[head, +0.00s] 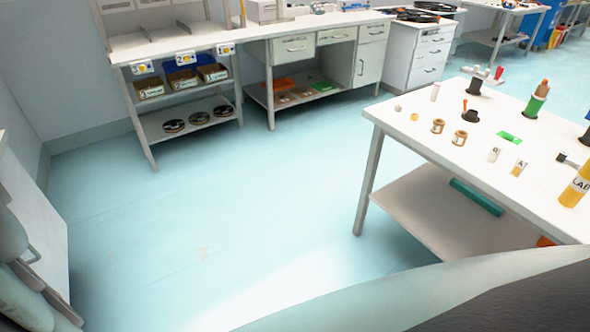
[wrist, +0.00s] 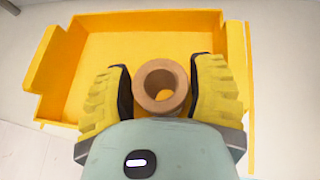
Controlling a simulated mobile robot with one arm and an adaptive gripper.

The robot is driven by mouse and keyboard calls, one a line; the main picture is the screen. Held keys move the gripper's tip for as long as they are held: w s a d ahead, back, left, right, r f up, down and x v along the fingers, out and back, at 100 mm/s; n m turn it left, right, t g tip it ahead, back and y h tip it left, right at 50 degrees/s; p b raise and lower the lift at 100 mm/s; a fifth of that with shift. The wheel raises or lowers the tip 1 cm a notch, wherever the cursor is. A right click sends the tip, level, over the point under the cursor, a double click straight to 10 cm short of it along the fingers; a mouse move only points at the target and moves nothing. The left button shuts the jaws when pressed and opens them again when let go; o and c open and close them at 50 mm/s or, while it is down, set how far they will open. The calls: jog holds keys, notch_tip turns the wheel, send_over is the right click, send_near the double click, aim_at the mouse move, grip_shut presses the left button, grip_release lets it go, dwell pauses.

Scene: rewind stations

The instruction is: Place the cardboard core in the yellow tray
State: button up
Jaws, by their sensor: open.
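The cardboard core (wrist: 149,104) is a short brown tube seen end-on in the wrist view, with yellow showing through its hole. The yellow tray (wrist: 140,22) is a shallow, open box around and beneath it in that view. My gripper (wrist: 159,72) is open, with one yellow padded finger on each side of the core. Narrow gaps show between the core and the fingers. The core appears within the tray's near part, but its lower end is hidden, so contact with the floor cannot be told. The head view shows neither my gripper nor the yellow tray.
In the head view, a white table (head: 405,118) at the right holds several small items, spools and a yellow bottle (head: 574,193). Shelves with bins (head: 150,88) and a drawer bench (head: 330,36) line the back wall. The pale floor (head: 240,200) between is clear.

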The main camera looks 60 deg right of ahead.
jog(key=v, duration=1.1)
jog(key=shift+f, duration=0.2)
jog(key=shift+w, duration=0.15)
